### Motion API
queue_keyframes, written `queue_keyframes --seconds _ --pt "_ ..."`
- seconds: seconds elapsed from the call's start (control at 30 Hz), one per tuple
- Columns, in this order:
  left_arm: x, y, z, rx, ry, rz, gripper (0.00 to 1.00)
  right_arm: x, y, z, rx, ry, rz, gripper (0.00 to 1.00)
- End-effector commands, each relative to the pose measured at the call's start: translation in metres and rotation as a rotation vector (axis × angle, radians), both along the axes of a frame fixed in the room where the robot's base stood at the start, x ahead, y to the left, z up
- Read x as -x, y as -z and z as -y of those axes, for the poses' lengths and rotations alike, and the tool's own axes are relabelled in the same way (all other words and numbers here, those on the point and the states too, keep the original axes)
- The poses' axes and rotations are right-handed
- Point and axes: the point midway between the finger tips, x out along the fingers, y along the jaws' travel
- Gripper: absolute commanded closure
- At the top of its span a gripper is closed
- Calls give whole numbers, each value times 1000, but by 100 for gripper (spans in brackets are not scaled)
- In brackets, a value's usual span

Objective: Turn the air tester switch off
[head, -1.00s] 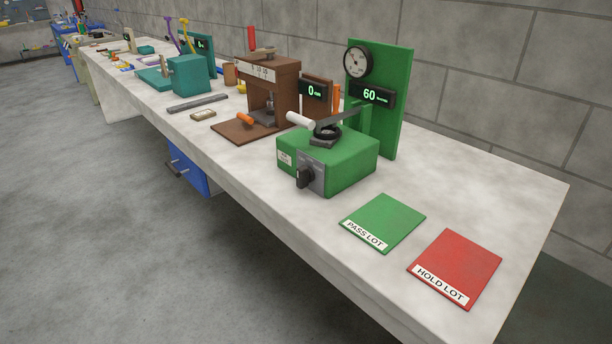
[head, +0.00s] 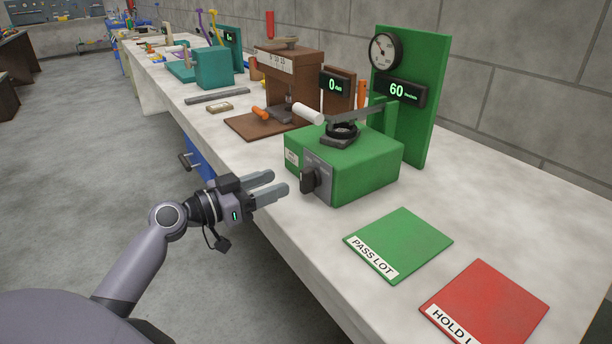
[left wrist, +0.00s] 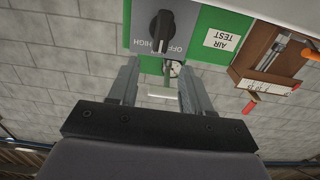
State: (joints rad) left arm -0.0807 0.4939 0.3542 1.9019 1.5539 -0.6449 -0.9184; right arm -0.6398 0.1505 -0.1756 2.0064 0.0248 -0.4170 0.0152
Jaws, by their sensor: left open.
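The air tester is a green box (head: 358,168) near the table's front edge, with a green back panel (head: 432,130), a round gauge and a display reading 60. Its black knob switch (head: 310,181) sits on a grey plate on the front face. In the left wrist view the knob (left wrist: 161,32) is above the fingers, beside upside-down lettering that includes OFF and HIGH. An AIR TEST label (left wrist: 228,40) is beside it. My left gripper (head: 279,184) is open and empty, just left of the knob and apart from it. My right gripper is not in view.
A green PASS LOT mat (head: 405,240) and a red HOLD LOT mat (head: 490,300) lie on the table to the right. A brown press (head: 290,75) stands behind the tester on the left. Bare white tabletop (head: 520,210) lies right of the tester.

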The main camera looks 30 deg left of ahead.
Motion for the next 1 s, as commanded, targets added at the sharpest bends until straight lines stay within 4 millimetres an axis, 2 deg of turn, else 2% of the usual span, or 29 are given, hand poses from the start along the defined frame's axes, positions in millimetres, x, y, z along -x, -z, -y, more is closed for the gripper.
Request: queue_keyframes --seconds 0.23,0.5,0.9,0.97,1.0 --pt "-29 -3 12 4 -1 -2 51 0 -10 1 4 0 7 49" --pt "-56 0 23 2 -2 -3 51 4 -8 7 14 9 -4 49" --pt "-61 1 26 1 -1 -5 51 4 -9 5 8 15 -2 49" --pt "-61 1 26 1 -1 -5 71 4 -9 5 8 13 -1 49" --pt "-61 1 26 1 -1 -5 84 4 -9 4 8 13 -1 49"
